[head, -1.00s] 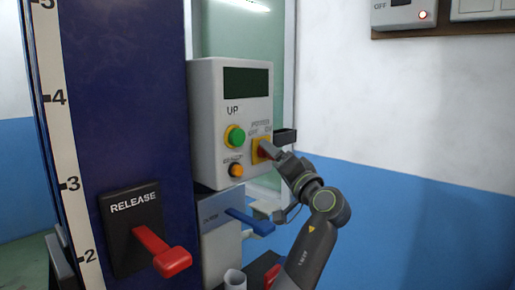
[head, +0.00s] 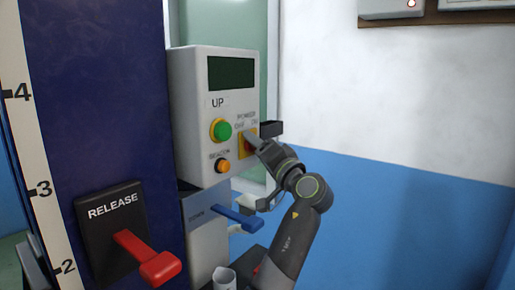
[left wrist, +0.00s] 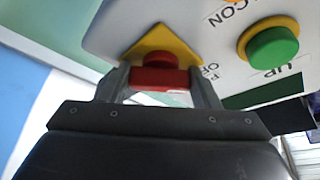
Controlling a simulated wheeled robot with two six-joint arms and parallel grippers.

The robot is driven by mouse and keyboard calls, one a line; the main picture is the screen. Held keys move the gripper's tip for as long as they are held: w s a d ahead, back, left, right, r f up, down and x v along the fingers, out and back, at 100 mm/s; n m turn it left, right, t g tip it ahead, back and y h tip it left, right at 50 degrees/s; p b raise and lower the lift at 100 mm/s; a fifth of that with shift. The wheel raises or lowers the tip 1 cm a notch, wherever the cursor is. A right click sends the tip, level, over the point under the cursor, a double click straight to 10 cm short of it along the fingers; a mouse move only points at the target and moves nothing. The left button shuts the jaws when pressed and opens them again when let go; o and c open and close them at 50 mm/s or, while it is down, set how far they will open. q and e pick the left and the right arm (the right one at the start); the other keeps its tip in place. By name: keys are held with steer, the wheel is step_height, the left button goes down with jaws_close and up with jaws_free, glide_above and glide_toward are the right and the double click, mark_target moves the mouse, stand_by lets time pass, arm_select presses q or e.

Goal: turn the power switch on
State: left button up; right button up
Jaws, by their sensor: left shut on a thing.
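The grey control box (head: 212,120) has a dark screen, a green UP button (head: 221,130) and an orange BEACON button (head: 222,166). The red power switch (left wrist: 158,79) sits on a yellow plate (left wrist: 164,42) at the box's right side, under POWER, OFF and ON lettering. My left gripper (head: 251,141) is shut on the red switch. The left wrist view shows the switch between the two fingers (left wrist: 160,85). In the head view the fingers mostly cover the switch, so I cannot tell its setting. The screen is dark. My right gripper is not in view.
A red RELEASE lever (head: 148,260) is on the blue column (head: 95,90). A blue lever (head: 236,219) sticks out below the control box, close to my left arm. A wall box with a red light (head: 390,8) is at upper right. The wall area right of my arm is clear.

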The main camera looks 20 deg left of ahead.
arm_select(q)
steer(key=shift+r+m+p, duration=0.15)
steer(key=shift+m+p, duration=0.35)
steer(key=shift+p, duration=0.25)
steer(key=m+g+h+p, duration=0.1)
steer(key=m+p, duration=0.3)
steer(key=p, duration=0.3)
steer(key=m+g+h+p, duration=0.1)
steer(key=m+p, duration=0.3)
steer(key=p, duration=0.3)
steer(key=m+h+p, duration=0.2)
steer(key=m+p, duration=0.2)
steer(key=p, duration=0.4)
steer(key=shift+r+m+g, duration=0.3)
steer(key=shift+r+g, duration=0.1)
steer(key=shift+f+m+g+p, duration=0.15)
steer(key=shift+m+g+p, duration=0.15)
steer(key=shift+m+p, duration=0.5)
steer(key=shift+f, duration=0.1)
steer(key=o, duration=1)
steer(key=shift+c, duration=0.2)
